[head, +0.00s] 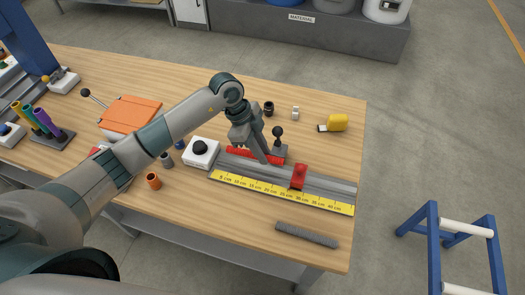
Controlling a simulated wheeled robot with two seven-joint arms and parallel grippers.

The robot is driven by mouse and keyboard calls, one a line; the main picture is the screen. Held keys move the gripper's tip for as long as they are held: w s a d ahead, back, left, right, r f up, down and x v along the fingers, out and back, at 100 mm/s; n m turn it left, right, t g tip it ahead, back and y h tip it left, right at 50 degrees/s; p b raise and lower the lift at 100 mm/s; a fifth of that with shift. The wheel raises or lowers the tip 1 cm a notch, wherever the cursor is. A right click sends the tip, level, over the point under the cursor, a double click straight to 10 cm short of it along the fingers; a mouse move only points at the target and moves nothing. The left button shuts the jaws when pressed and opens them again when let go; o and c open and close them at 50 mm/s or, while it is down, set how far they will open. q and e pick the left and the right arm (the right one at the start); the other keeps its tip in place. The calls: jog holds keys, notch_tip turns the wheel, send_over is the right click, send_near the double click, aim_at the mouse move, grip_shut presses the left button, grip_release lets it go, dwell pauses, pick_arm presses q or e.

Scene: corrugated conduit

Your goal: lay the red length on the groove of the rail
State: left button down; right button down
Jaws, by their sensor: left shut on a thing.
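The red length (240,153) is held in my left gripper (264,160), whose jaws are shut around its middle. It lies parallel to the grey rail (330,187), over the rail's back side at its left half. I cannot tell whether it touches the groove or hangs just above it. The gripper hides part of the length and of the rail. A red stop (299,176) straddles the rail to the right of the length. A yellow centimetre scale (285,195) runs along the rail's front. My right gripper is not in view.
A black-knobbed clamp (278,140) stands behind the rail, close to my gripper. A white box with a black button (201,152) is at the rail's left end. A grey corrugated length (307,235) lies in front. A yellow tape measure (336,123) sits at the back right.

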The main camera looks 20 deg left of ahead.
pick_arm(q)
jog(key=shift+f+b, duration=1.25)
jog(key=shift+f, duration=0.35)
jog(key=c, duration=1.6)
grip_release()
jog(key=shift+o, duration=0.2)
jog(key=b+v, duration=0.4)
jog(key=v, duration=1.3)
jog(key=shift+a+r, duration=0.15)
jog(key=shift+s, duration=0.1)
